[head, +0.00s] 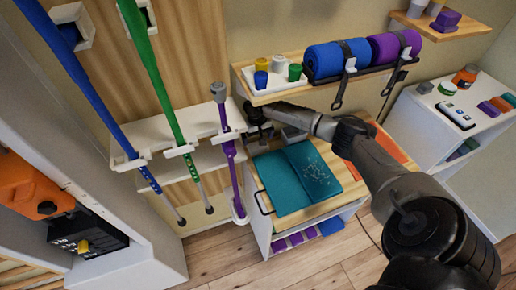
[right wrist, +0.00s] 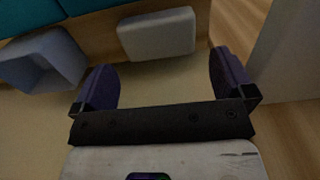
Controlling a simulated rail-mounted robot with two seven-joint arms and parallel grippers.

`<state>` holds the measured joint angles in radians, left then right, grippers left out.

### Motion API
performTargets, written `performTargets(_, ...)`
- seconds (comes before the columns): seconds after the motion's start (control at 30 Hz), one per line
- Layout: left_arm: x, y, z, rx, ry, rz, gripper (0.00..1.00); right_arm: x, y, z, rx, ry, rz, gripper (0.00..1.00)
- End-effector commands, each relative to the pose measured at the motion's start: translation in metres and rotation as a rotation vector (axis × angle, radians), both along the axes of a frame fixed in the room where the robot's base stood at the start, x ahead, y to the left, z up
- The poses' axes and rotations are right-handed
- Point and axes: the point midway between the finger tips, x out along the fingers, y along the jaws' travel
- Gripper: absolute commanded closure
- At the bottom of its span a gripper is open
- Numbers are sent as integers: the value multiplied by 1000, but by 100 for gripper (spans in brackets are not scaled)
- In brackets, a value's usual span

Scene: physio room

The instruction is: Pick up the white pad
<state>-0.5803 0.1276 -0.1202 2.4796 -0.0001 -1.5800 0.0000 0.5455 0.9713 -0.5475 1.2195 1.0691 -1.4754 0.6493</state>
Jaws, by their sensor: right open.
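The white pad (right wrist: 157,34) is a pale, rounded block at the top middle of the right wrist view. It lies on a light surface, beyond and between the fingertips of my right gripper (right wrist: 167,78). The two dark purple-grey fingers are spread wide, with nothing between them, and do not appear to touch the pad. In the head view my right gripper (head: 258,127) is over the back left of the wooden-topped cart, beside the purple pole. I cannot clearly make out the pad there. My left gripper is out of view.
A blue-grey open box (right wrist: 42,62) sits left of the pad. Teal folded cloths (head: 296,178) lie on the cart top (head: 310,212). A purple pole (head: 231,165) stands close left of the gripper. A wall shelf (head: 275,94) with rolled mats is above the forearm.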

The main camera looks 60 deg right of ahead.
Motion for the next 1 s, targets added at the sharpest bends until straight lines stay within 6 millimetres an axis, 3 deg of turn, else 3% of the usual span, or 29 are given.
performTargets(0.3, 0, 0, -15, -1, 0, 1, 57, -2, -1, -42, 1, 3, -1, 0)
performTargets(0.6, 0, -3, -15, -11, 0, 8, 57, -2, -1, -46, 0, 0, 1, 0)
performTargets(0.93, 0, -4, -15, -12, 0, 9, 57, -2, -1, -46, -1, 1, 1, 32)
performTargets(1.0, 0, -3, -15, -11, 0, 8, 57, -2, -1, -46, -1, 1, 1, 33)
